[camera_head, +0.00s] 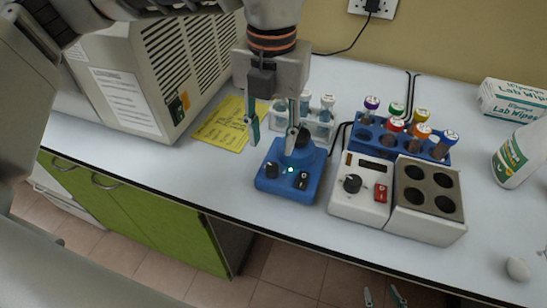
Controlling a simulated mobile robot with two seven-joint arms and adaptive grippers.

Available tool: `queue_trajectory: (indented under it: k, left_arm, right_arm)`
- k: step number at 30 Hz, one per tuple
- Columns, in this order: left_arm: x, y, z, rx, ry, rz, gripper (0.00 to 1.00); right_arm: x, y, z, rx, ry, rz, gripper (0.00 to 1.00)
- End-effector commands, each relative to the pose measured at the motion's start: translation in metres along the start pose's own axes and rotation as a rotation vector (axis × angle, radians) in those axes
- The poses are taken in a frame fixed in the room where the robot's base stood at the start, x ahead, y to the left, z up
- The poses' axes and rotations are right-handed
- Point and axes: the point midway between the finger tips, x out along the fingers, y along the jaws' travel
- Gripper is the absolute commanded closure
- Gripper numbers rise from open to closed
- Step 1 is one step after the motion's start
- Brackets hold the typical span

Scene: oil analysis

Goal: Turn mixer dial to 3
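The blue mixer (285,189) stands on the bench near its front edge. Its black dial (272,170) is at the front left, beside a lit green light and a black switch (302,180). The dial's setting is too small to read. My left gripper (272,136) is above and behind the mixer, fingers pointing down and spread apart, with nothing between them. One finger overlaps the mixer's black top in the view; I cannot tell if they touch. My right gripper (384,297) shows only its two separated fingertips at the bottom edge, below the bench front.
A heater with a black knob (352,183) and red switch stands right of the mixer. Behind it is a blue rack (369,138) of capped tubes. A white rack (317,130), yellow sheet (222,128) and large beige machine (135,75) are left and behind. A bottle (515,158) stands right.

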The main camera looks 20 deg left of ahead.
Motion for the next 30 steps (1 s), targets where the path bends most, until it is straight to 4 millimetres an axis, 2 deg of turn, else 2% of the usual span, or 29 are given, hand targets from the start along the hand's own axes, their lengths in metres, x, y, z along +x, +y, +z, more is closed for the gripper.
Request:
queue_trajectory:
  k: [6,12,18,25,26,30]
  left_arm:
    - [0.035,-0.001,-0.002,0.003,0.007,-0.002,0.63]
    - [0.061,-0.001,-0.001,0.004,0.005,-0.003,0.63]
    - [0.071,-0.001,-0.001,0.005,0.003,-0.004,0.63]
    - [0.072,-0.001,-0.001,0.005,0.003,-0.004,0.63]
    - [0.072,-0.001,-0.001,0.005,0.003,-0.004,0.66]
    - [0.072,-0.001,-0.001,0.005,0.003,-0.004,1.00]
  right_arm:
    - [0.001,0.000,0.002,-0.002,-0.001,0.000,0.60]
    - [0.001,0.000,0.002,-0.003,-0.001,0.000,0.60]
    - [0.001,0.001,0.003,-0.004,-0.001,0.002,0.60]
    - [0.001,0.002,0.003,-0.004,-0.002,0.003,0.60]
    - [0.001,0.002,0.003,-0.004,-0.002,0.003,0.60]
    - [0.001,0.002,0.003,-0.004,-0.002,0.004,0.60]
